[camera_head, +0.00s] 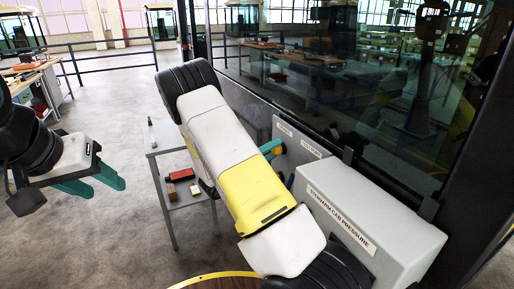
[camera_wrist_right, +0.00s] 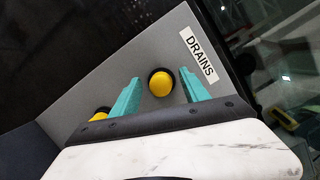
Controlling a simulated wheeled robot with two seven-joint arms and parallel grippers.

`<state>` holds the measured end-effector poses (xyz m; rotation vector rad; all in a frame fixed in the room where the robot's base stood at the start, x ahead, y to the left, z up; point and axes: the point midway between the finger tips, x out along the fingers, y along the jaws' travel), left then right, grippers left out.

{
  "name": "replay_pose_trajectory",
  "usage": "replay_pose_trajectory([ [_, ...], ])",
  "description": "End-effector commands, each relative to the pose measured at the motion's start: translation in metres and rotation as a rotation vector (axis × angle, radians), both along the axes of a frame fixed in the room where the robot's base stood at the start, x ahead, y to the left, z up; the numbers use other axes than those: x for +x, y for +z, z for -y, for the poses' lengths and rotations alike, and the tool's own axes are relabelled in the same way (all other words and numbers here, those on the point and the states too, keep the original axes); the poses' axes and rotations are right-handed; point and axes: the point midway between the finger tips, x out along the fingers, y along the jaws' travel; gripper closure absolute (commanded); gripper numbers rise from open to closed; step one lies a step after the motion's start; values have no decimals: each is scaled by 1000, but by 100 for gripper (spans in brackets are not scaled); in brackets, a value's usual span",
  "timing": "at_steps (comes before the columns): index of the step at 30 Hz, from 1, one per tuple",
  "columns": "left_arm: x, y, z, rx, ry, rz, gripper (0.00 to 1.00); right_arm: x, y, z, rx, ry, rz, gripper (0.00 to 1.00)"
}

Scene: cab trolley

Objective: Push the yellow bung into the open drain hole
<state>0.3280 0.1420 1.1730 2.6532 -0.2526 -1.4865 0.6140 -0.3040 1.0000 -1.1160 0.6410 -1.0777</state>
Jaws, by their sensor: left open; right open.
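In the right wrist view a grey panel (camera_wrist_right: 225,98) carries a "DRAINS" label (camera_wrist_right: 199,54). A round yellow bung (camera_wrist_right: 161,84) shows at the panel, with a black ring around it. A second yellow round piece (camera_wrist_right: 99,116) with a dark edge is partly hidden behind my gripper body. No empty hole shows. My right gripper (camera_wrist_right: 160,77) is open, its teal fingers on either side of the first bung; I cannot tell if they touch it. In the head view my right arm hides most of this gripper. My left gripper (camera_head: 106,186) is open and empty at the left.
A small grey table (camera_head: 190,205) holds a red item (camera_head: 181,175), a brown block (camera_head: 171,191) and a bottle. Open floor lies around my left gripper.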

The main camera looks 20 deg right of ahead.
Motion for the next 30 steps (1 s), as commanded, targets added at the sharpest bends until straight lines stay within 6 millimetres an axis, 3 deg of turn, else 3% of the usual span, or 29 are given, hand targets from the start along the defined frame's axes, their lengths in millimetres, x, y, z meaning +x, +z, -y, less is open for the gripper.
replay_pose_trajectory([
  [15, 0, 0, 0, 0, 0, 0, 54, -26, -7, -65, 0, 2, -1, 47],
  [26, 0, 0, 0, 0, 0, 0, 54, -30, -8, -72, 0, 0, 0, 47],
  [27, 0, 0, 0, 0, 0, 0, 54, -30, -8, -72, 0, 0, 0, 45],
  [30, 0, 0, 0, 0, 0, 0, 54, -30, -8, -71, 0, 0, 0, 25],
])
